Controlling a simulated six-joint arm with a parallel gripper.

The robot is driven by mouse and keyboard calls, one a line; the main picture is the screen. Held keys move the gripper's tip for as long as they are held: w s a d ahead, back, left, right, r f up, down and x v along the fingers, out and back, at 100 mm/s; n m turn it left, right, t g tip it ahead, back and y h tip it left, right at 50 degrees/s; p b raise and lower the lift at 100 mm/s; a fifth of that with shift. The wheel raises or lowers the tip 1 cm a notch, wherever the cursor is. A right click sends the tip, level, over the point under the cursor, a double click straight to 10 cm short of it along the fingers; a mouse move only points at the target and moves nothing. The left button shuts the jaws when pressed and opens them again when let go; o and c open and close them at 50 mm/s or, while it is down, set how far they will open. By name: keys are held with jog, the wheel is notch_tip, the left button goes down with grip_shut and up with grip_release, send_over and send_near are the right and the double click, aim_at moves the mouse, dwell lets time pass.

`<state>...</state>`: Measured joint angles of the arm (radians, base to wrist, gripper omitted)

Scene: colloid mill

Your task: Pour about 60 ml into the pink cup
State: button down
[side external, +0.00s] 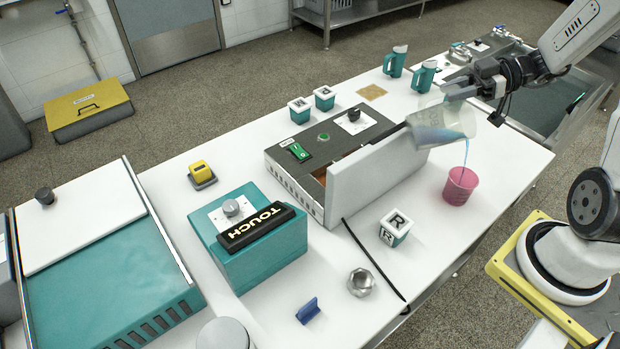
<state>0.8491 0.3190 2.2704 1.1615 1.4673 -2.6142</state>
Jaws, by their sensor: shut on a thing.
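The pink cup (460,187) stands upright on the white table, to the right of the white panel. My gripper (458,88) is shut on a translucent jug (450,122) above the cup. The jug is tilted and holds blue liquid. A thin blue stream (466,153) runs from the jug down into the pink cup. The level of liquid inside the cup cannot be made out.
A dark control box (330,145) with a white panel (375,170) stands left of the cup. A white-and-teal R box (395,228) and a metal nut (361,282) are nearer. Two teal jugs (395,62) stand behind. The table right of the cup is clear.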

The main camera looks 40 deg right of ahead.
aim_at(434, 94)
jog(key=shift+s+d+f+y+p, duration=0.35)
jog(key=shift+d+f, duration=0.3)
jog(key=shift+f, duration=0.25)
dwell(0.4)
jog(key=shift+r, duration=0.1)
jog(key=shift+w+a+r+h, duration=0.2)
jog(key=shift+a+r+h, duration=0.05)
jog(key=shift+a+r, duration=0.25)
jog(key=shift+w+a+r+h, duration=0.2)
jog(key=shift+a+r, duration=0.2)
jog(key=shift+r, duration=0.2)
jog(key=shift+w+a+r+h, duration=0.15)
jog(key=shift+w+a+h, duration=0.1)
jog(key=shift+a+h, duration=0.15)
jog(key=shift+a+g, duration=0.1)
jog(key=shift+g, duration=0.3)
jog(key=shift+w+a+r+g+h, duration=0.2)
jog(key=shift+w+a+g+h, duration=0.2)
jog(key=shift+a+h, duration=0.35)
jog(key=shift+w+a+g+h, duration=0.15)
jog(key=shift+a+g+h, duration=0.15)
jog(key=shift+h, duration=0.45)
jog(key=shift+w+a+b, duration=0.1)
jog(key=shift+a+b, duration=0.1)
jog(key=shift+b, duration=0.1)
